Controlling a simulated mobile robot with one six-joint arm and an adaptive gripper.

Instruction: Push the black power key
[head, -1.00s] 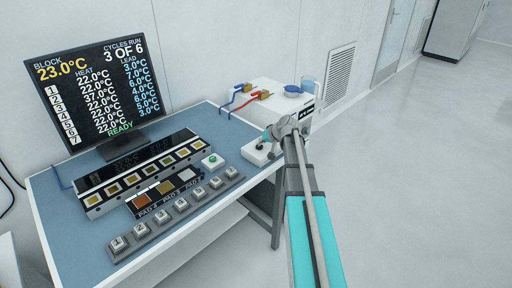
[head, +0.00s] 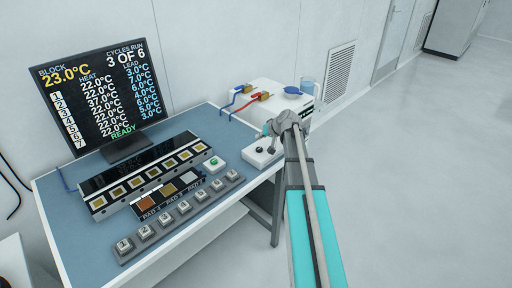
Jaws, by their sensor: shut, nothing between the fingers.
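The small white box (head: 252,158) stands at the right end of the blue bench. A small dark spot on its top (head: 259,150) looks like the black power key, but it is too small to be sure. My gripper (head: 272,148) comes in from the right over this box, with its fingers pointing down. It is shut and empty. The tip is just right of the dark spot; I cannot tell whether it touches the box top. The arm's wrist hides the box's back right part.
A monitor (head: 100,95) stands at the back left. A green button box (head: 214,163), a row of numbered keys (head: 184,207) and coloured pads (head: 168,188) lie to the left. A white instrument (head: 270,95) with a blue dish (head: 293,90) and a jug (head: 306,93) stands behind.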

